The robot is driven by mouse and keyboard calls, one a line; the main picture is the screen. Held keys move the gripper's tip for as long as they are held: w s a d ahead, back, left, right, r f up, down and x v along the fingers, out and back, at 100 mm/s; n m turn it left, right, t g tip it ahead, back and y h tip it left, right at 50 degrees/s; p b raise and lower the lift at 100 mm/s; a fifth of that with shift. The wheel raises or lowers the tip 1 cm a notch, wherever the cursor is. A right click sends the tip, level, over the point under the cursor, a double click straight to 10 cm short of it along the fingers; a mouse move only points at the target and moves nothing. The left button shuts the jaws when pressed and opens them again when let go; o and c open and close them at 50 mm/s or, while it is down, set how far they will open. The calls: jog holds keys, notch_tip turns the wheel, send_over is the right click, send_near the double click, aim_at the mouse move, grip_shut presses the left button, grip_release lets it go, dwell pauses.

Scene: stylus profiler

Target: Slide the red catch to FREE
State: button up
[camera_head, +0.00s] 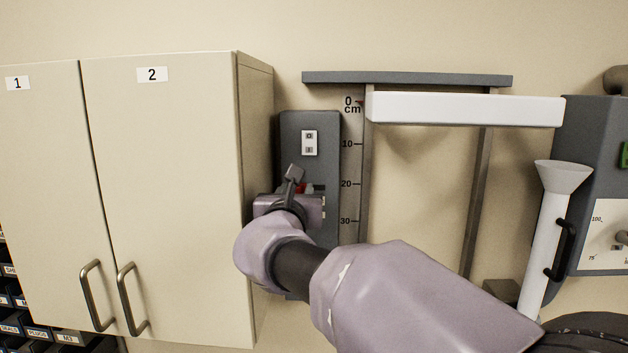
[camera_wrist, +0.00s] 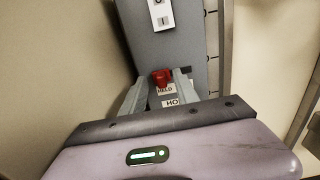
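The red catch (camera_wrist: 162,77) sits on the dark grey panel (camera_wrist: 180,52) in the wrist view. A label reading HELD (camera_wrist: 166,90) is just below it, and a second, partly covered label starting HO (camera_wrist: 173,102) is lower. My gripper (camera_wrist: 161,82) is open, with one fingertip on each side of the catch; whether either touches it I cannot tell. In the head view only a small bit of the red catch (camera_head: 301,187) shows behind my gripper (camera_head: 305,188). I see no FREE label.
A two-door cabinet (camera_head: 165,190) stands close on the left of the panel. A 0 and 1 switch (camera_head: 309,143) is higher on the panel. To the right are a centimetre scale (camera_head: 351,160), a white bar (camera_head: 465,109) and a white funnel tube (camera_head: 550,225).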

aim_at(299, 190)
jog(key=w, duration=0.2)
jog(key=shift+w, duration=0.35)
jog(key=shift+s, duration=0.1)
jog(key=shift+c, duration=0.3)
grip_shut()
jog(key=shift+d, duration=0.15)
dwell(0.7)
